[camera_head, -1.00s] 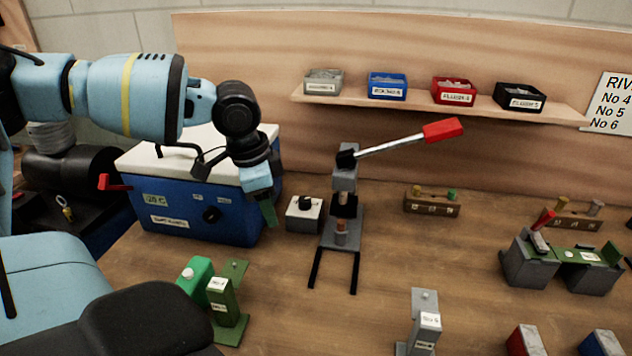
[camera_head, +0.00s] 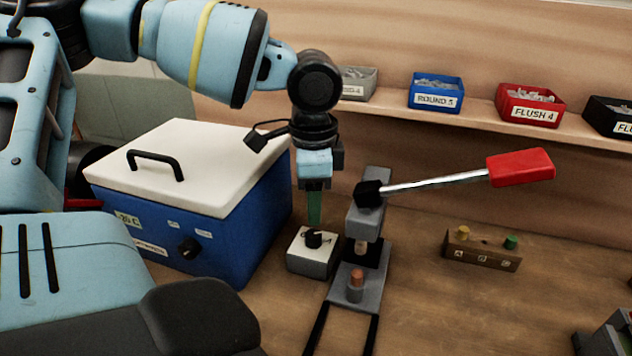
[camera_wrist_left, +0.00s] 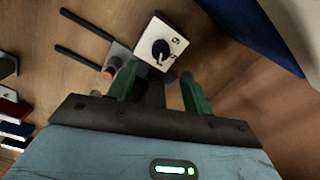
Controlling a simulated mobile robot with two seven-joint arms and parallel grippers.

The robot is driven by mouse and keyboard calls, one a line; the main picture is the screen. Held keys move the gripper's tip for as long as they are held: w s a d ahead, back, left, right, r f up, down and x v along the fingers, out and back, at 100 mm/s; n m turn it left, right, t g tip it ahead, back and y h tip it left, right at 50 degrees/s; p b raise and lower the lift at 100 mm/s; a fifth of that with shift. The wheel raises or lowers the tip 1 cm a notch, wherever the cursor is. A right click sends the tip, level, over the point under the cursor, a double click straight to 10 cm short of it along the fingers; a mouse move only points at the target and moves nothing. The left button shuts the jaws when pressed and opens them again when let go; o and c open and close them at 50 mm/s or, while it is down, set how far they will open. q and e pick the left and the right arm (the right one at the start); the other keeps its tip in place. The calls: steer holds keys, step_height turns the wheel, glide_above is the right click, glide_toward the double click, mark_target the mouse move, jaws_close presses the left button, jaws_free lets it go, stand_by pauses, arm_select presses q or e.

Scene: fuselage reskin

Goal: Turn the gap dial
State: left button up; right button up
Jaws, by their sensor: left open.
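The gap dial is a black knob (camera_head: 314,238) on top of a small grey box with a white top plate (camera_head: 306,262), left of the lever press (camera_head: 364,230). In the left wrist view the knob (camera_wrist_left: 160,50) shows with a light pointer mark on the white plate. My left gripper (camera_head: 314,222) points down just above the knob, with green fingers. In the left wrist view its fingers (camera_wrist_left: 158,88) are apart with nothing between them, and the knob lies beyond them. Whether the fingertips touch the knob I cannot tell. My right gripper is not in view.
A blue cooler with a white lid (camera_head: 180,170) stands close on the left. The press's red-handled lever (camera_head: 520,167) reaches right. A brown block with coloured pegs (camera_head: 482,250) sits further right. Bins such as the blue one (camera_head: 436,92) line the shelf behind.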

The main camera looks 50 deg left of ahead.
mark_target(314, 234)
arm_select(q)
step_height(314, 234, down, 8)
steer(key=shift+w+a+r+b, duration=0.1)
steer(key=shift+r+b, duration=0.05)
steer(key=shift+b, duration=0.2)
steer(key=c, duration=1)
steer(key=shift+o, duration=0.2)
